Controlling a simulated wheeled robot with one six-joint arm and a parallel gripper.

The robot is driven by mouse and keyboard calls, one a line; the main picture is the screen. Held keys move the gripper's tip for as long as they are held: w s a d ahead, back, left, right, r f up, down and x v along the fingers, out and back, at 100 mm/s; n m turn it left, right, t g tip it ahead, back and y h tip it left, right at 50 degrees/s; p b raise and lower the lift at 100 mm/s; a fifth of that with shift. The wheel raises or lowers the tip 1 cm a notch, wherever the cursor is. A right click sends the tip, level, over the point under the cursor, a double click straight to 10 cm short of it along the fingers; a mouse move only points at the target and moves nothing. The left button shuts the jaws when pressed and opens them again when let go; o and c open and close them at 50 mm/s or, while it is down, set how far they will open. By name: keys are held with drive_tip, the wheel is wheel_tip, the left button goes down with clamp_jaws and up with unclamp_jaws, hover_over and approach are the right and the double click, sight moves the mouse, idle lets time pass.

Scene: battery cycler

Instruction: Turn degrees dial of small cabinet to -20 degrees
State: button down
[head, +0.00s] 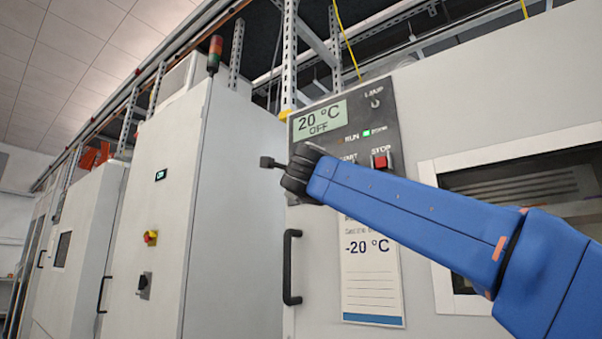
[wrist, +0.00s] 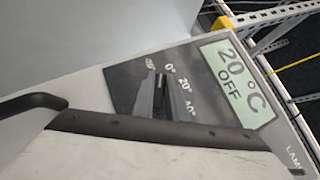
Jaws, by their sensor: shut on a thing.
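The small cabinet (head: 416,287) stands ahead, with a dark control panel. Its display (head: 320,119) reads 20 °C and OFF. It also shows tilted in the wrist view (wrist: 238,82). The degrees dial (wrist: 162,95) sits beside printed marks including 0°, 20° and 40°. My gripper (wrist: 163,97) is at the dial, its two grey fingers shut on it from both sides. The fingers hide most of the dial, so its pointer cannot be read clearly. In the head view my dark wrist end covers the dial.
The red STOP button (head: 381,161) is close to my arm. A card (head: 372,275) below the panel reads -20 °C. A black door handle (head: 291,267) sticks out on the left. A tall cabinet (head: 190,230) with a signal lamp (head: 215,52) stands further left.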

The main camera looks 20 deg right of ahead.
drive_tip(key=shift+n+g+y, duration=0.8)
drive_tip(key=shift+n+g, duration=0.2)
drive_tip(key=shift+n, duration=0.6)
drive_tip(key=shift+f, duration=0.1)
drive_tip(key=c, duration=1.8)
unclamp_jaws()
drive_tip(key=shift+o, duration=0.2)
drive_tip(key=shift+s, duration=0.1)
drive_tip(key=v, duration=1.7)
drive_tip(key=shift+r, duration=0.3)
drive_tip(key=shift+s, duration=0.1)
drive_tip(key=shift+d, duration=0.1)
